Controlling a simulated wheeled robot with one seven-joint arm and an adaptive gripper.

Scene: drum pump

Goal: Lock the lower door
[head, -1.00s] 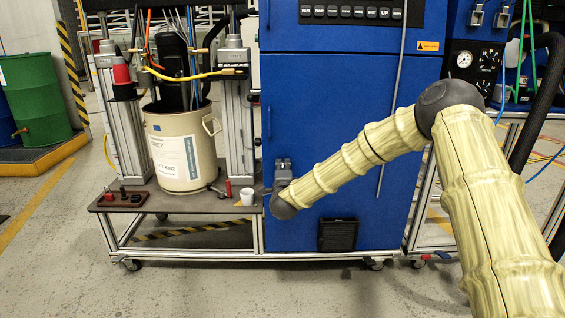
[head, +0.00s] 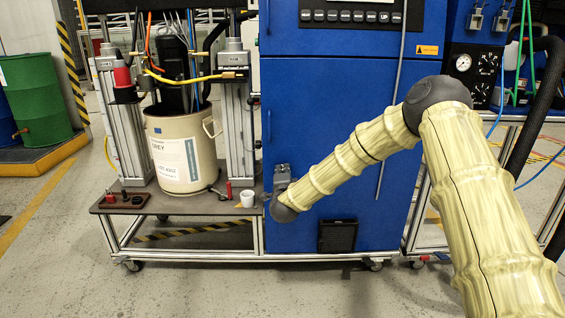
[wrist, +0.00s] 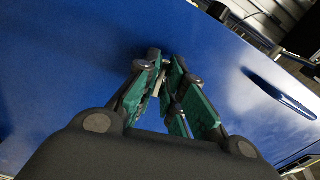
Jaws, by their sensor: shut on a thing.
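The lower door (head: 330,110) is the large blue panel of the cabinet, and it looks shut. My gripper (head: 281,174) is at the door's lower left edge, partly hidden by my arm's dark wrist joint. In the wrist view, my gripper (wrist: 168,85) has its green-padded fingers close together against the blue door surface (wrist: 80,75). The fingers are shut on a small metal piece (wrist: 158,82), mostly hidden between them. I cannot tell its shape or whether the lock is turned. A long blue handle (wrist: 280,95) lies to the right in the wrist view.
A cream drum (head: 180,150) stands on the cart's shelf left of the cabinet. A white cup (head: 247,198) and a red-handled part (head: 229,188) are close to my gripper. A black vent (head: 337,236) is below. The floor in front is clear.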

